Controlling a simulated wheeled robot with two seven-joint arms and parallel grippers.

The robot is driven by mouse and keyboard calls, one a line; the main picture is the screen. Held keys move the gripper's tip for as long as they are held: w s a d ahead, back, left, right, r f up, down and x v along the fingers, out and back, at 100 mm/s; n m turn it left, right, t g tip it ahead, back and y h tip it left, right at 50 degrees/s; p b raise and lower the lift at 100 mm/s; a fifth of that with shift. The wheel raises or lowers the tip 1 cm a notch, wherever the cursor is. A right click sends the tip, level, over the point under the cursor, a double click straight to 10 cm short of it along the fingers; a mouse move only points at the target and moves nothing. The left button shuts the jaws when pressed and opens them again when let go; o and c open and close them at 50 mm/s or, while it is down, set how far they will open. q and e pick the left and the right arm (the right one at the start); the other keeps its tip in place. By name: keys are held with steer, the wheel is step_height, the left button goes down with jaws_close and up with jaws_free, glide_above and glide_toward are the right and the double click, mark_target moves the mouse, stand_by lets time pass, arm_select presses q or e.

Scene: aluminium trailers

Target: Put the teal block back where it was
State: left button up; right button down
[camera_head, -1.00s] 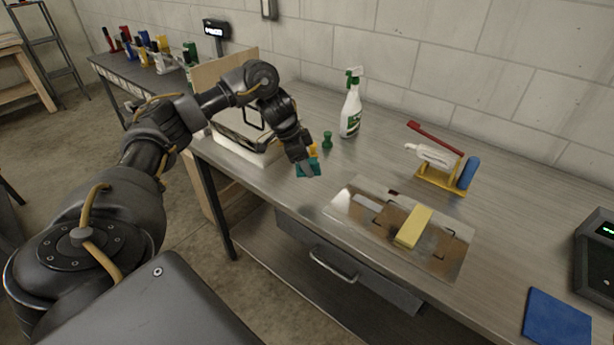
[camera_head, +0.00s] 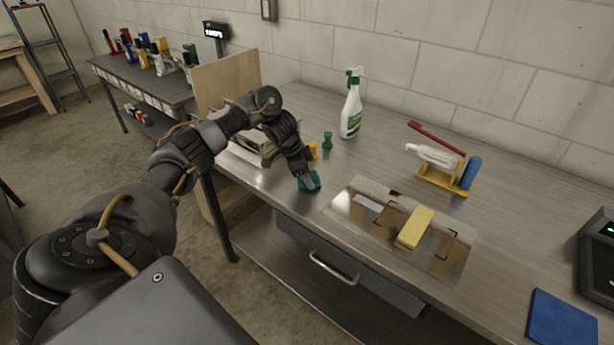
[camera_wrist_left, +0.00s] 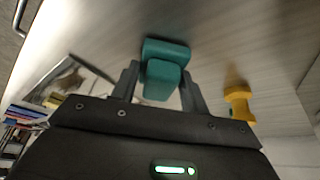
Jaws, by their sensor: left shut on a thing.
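The teal block (camera_head: 311,181) is at my left gripper's fingertips, low over the metal bench, left of the metal plate; I cannot tell whether it touches the bench. In the left wrist view the teal block (camera_wrist_left: 165,68) sits between the two dark fingers of my left gripper (camera_wrist_left: 160,85). My left gripper (camera_head: 308,183) is shut on it and points down in the head view. My right gripper is not in view.
A yellow piece (camera_head: 313,151) and a green piece (camera_head: 327,140) stand just behind the gripper. A spray bottle (camera_head: 351,105) stands farther back. The metal plate (camera_head: 355,212) bears a yellow block (camera_head: 415,227). A yellow rack (camera_head: 440,182) stands to the right.

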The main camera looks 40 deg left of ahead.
arm_select(q)
steer(key=shift+f, duration=0.2)
steer(key=o, duration=1)
steer(key=shift+c, duration=0.2)
steer(key=p+v, duration=0.2)
steer(key=v, duration=1)
steer(key=shift+d+r, duration=0.1)
steer(key=shift+r, duration=0.2)
steer(key=shift+w, duration=0.1)
